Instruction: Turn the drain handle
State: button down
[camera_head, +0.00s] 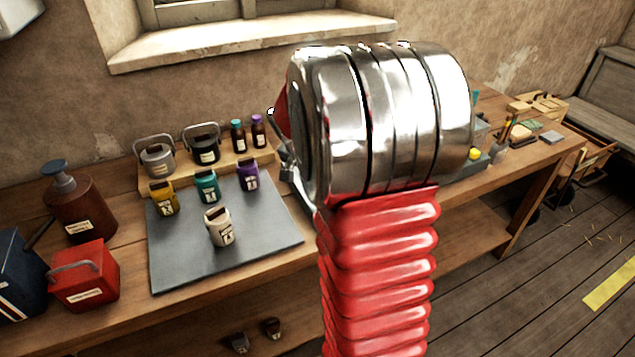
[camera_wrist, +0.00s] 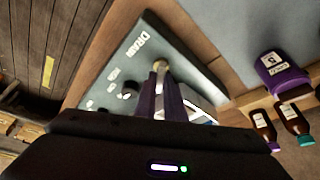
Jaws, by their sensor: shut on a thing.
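In the wrist view a grey-green panel (camera_wrist: 133,62) lies tilted in the picture, with the word DRAIN in white near its top. Beside that word is a small pale brass handle end (camera_wrist: 160,65). My gripper (camera_wrist: 163,88) reaches in from below, and its narrow fingers are closed on the drain handle. They hide most of the handle, so its angle cannot be told. In the head view my arm covers the gripper and most of the panel. A piece of the panel's box (camera_head: 486,142) shows right of my arm, with a yellow knob (camera_head: 474,154).
A dark round knob (camera_wrist: 128,90) sits on the panel near the handle. Purple (camera_head: 248,176), teal (camera_head: 207,186) and yellow (camera_head: 164,198) containers and a cream one (camera_head: 220,228) stand on a grey mat (camera_head: 170,270). Bottles stand on a wooden riser behind.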

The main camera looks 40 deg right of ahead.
jog(key=m, duration=0.2)
jog(key=m+g, duration=0.1)
jog(key=m, duration=0.1)
jog(key=shift+w, duration=0.3)
jog(key=shift+w+m+g, duration=0.15)
jog(key=shift+m+g, duration=0.65)
jog(key=shift+m, duration=0.6)
jog(key=c, duration=1.8)
grip_release()
jog(key=shift+c, duration=0.2)
jog(key=v, duration=1.3)
jog(key=shift+r, duration=0.3)
jog(key=shift+w+a, duration=0.1)
